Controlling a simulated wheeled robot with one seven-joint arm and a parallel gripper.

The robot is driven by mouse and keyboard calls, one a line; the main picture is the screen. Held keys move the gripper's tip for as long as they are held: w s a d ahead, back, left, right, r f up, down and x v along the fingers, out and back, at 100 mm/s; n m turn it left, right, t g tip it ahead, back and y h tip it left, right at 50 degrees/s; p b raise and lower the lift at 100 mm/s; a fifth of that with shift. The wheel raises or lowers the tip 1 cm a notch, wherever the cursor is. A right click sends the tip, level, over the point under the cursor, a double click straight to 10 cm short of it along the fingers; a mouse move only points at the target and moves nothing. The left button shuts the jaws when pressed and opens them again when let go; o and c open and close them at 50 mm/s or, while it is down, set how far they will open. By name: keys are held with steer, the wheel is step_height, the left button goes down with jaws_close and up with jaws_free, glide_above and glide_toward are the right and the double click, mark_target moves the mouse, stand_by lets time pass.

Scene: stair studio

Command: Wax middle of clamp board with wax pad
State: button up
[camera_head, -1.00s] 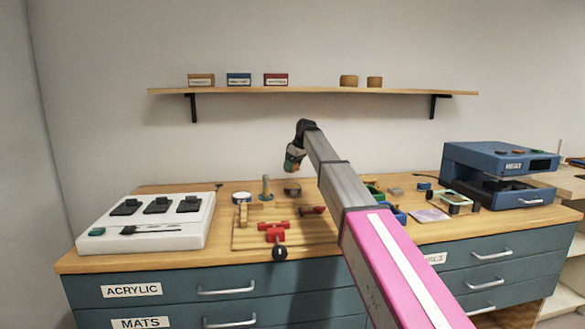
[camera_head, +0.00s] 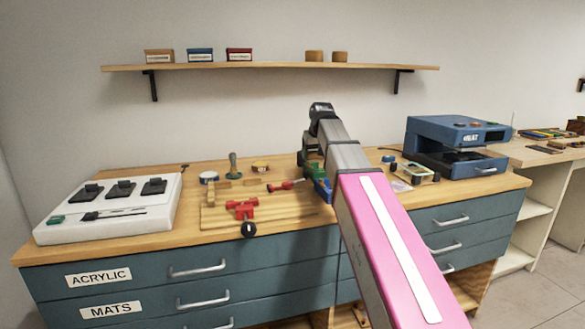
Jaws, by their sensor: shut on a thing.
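The clamp board (camera_head: 290,217) is a flat wooden board at the front middle of the bench. A red clamp (camera_head: 241,209) with a black knob (camera_head: 249,230) sits on its front left part, and its middle wood is bare. My gripper (camera_head: 304,158) hangs down at the end of my arm, behind and right of the board, near the green and blue holders. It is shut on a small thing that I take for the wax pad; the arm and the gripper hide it. The gripper is apart from the board.
A white switch panel (camera_head: 110,212) stands at the left and a blue machine (camera_head: 455,145) at the right. A wall shelf (camera_head: 270,68) runs above.

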steer(key=s+d+m+h, duration=0.2)
steer(key=s+d+m, duration=0.4)
steer(key=s+d, duration=0.5)
steer(key=n+y, duration=0.3)
steer(key=n, duration=0.6)
glide_above(259, 163)
steer(key=s, duration=0.1)
steer(key=shift+d+f, duration=0.2)
steer(key=shift+f, duration=1.15)
steer(key=shift+d+f, duration=0.15)
steer(key=shift+f, duration=1.15)
steer(key=shift+f, duration=0.55)
steer(key=shift+r, duration=0.1)
step_height(259, 163, up, 7)
steer(key=shift+s+d, duration=0.1)
